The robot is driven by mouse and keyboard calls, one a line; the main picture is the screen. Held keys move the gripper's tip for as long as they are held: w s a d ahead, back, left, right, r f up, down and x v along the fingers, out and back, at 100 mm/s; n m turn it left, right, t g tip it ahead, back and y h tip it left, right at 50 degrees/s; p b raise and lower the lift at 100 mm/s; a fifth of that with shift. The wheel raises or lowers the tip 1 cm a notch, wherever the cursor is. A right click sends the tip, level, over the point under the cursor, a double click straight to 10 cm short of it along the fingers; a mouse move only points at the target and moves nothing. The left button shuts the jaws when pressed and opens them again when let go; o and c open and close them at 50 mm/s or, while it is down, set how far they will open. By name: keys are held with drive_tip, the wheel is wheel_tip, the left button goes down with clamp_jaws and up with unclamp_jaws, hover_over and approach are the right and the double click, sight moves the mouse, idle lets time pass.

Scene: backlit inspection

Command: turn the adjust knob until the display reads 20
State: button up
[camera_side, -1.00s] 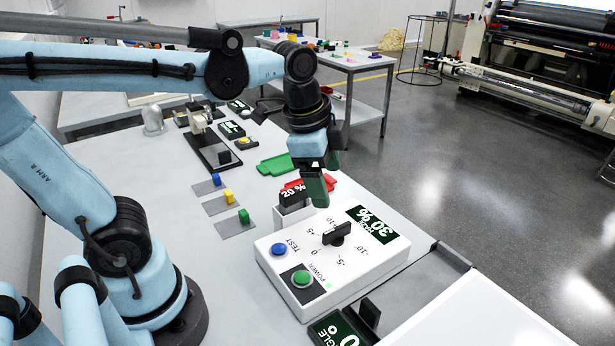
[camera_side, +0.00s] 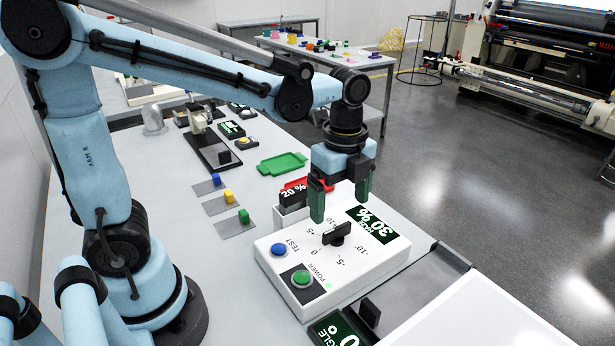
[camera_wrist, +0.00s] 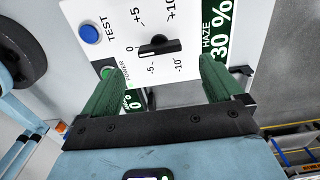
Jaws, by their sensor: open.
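The white control box (camera_side: 290,250) lies on the bench. Its black bar-shaped adjust knob (camera_side: 337,234) sits in a scale marked from -10 to +10. The green display (camera_side: 371,224) reads HAZE 30 %, also clear in the wrist view (camera_wrist: 219,32). My gripper (camera_side: 340,207) is open and empty above the box, pointing down, its green fingers apart. In the wrist view the knob (camera_wrist: 160,46) shows just beyond and between the fingertips (camera_wrist: 161,64). The fingers look apart from the knob.
A blue TEST button (camera_side: 279,250) and a green POWER button (camera_side: 302,279) share the box top. A black holder with a 20 % sign (camera_side: 293,193) stands behind the box. An angle display (camera_side: 336,331) sits in front. Green (camera_side: 283,162) and red trays lie farther back.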

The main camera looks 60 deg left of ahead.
sight(338, 228)
drive_tip(key=shift+f, duration=2.95)
drive_tip(key=c, duration=1)
drive_tip(key=shift+c, duration=0.2)
